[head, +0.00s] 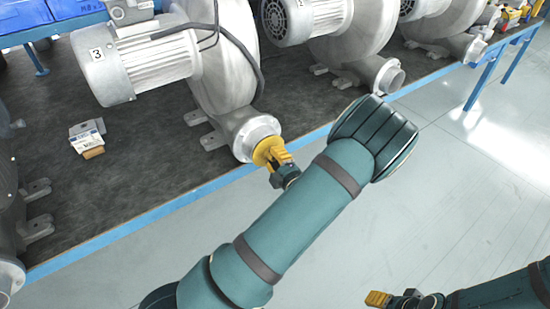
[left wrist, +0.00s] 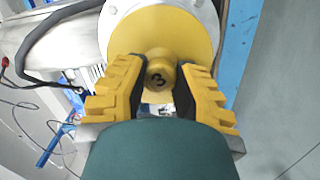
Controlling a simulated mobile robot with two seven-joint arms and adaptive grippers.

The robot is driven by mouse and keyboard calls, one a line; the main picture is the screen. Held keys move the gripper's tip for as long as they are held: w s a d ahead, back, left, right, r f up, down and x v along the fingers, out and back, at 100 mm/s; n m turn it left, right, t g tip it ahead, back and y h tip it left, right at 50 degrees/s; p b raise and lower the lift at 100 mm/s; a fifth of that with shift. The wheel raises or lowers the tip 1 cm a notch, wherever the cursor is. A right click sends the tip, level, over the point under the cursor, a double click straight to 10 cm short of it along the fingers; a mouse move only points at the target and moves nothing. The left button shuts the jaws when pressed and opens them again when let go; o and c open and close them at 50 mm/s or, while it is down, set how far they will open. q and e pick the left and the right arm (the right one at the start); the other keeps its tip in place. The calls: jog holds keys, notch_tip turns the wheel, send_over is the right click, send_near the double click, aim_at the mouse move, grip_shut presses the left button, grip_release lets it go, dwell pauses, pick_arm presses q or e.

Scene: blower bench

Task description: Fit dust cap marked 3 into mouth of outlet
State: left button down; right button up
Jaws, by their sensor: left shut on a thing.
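The yellow dust cap (head: 266,150) is at the mouth of the grey outlet (head: 242,140) of the blower labelled 3. In the left wrist view, the cap's round disc (left wrist: 165,38) lies inside the outlet's pale flange ring (left wrist: 107,17), and its knob (left wrist: 158,73) bears a 3. I cannot tell how deep the cap sits. My left gripper (head: 281,164) is shut on the knob, with a yellow finger on each side; it fills the lower wrist view (left wrist: 160,92). My right gripper (head: 380,299) is low at the right, away from the bench, and its opening is unclear.
The blower's motor (head: 150,62) and more blowers (head: 335,25) stand along the dark bench (head: 150,165). The bench's blue front edge (head: 120,232) runs below the outlet. The floor (head: 450,190) in front is clear.

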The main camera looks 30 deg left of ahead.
pick_arm(q)
jog(key=shift+w+a, duration=0.1)
jog(key=shift+a, duration=0.2)
dwell(0.4)
jog(key=c, duration=0.8)
grip_release()
jog(key=v, duration=1.2)
jog(key=shift+r, duration=0.1)
